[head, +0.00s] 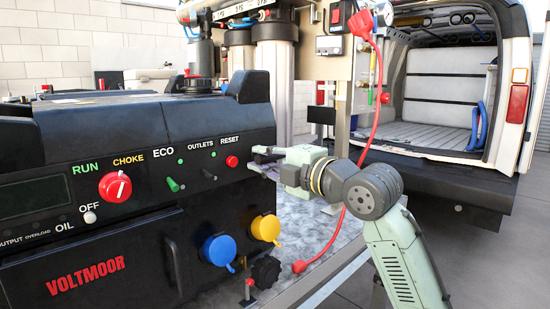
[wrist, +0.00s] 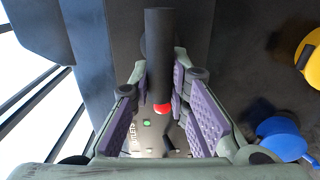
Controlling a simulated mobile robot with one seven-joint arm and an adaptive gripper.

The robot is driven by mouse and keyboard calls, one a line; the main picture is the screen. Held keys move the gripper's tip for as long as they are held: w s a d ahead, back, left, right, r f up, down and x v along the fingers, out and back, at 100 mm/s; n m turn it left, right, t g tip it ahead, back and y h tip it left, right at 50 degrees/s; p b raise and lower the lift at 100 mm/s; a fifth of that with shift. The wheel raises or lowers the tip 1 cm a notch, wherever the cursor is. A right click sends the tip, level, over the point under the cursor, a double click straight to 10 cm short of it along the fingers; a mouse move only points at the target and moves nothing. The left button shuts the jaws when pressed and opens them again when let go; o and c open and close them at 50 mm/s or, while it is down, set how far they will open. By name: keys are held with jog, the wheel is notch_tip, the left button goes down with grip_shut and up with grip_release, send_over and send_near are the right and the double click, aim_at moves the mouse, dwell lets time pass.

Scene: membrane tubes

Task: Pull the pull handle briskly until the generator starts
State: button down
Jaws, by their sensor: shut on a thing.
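The black generator (head: 110,235), marked VOLTMOOR, fills the left of the head view. My gripper (head: 265,162) reaches its right end, level with the RESET button, from the right. In the wrist view, my gripper (wrist: 172,100) has its purple pads on either side of a dark cylindrical bar, the pull handle (wrist: 160,45), and is shut on it. The handle cannot be made out in the head view. Its cord is not visible in either view. The choke knob (head: 115,187) is red, with a white pointer.
A blue cap (head: 218,250), a yellow cap (head: 265,229) and a black knob (head: 266,271) stick out below my gripper. A red cable (head: 345,215) hangs beside my arm. A van (head: 450,165) stands open behind. Bare floor shows at the lower right.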

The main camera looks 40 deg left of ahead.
jog(key=shift+d, duration=0.1)
jog(key=s+d+b, duration=0.2)
jog(key=d+b, duration=0.1)
jog(key=d, duration=1.9)
jog(key=shift+d, duration=0.35)
jog(key=shift+a, duration=0.1)
jog(key=a, duration=0.7)
jog(key=w+a+p, duration=0.1)
jog(key=a, duration=0.6)
jog(key=w+a, duration=0.1)
jog(key=a, duration=0.7)
jog(key=shift+a, duration=0.1)
jog(key=c, duration=1.2)
grip_release()
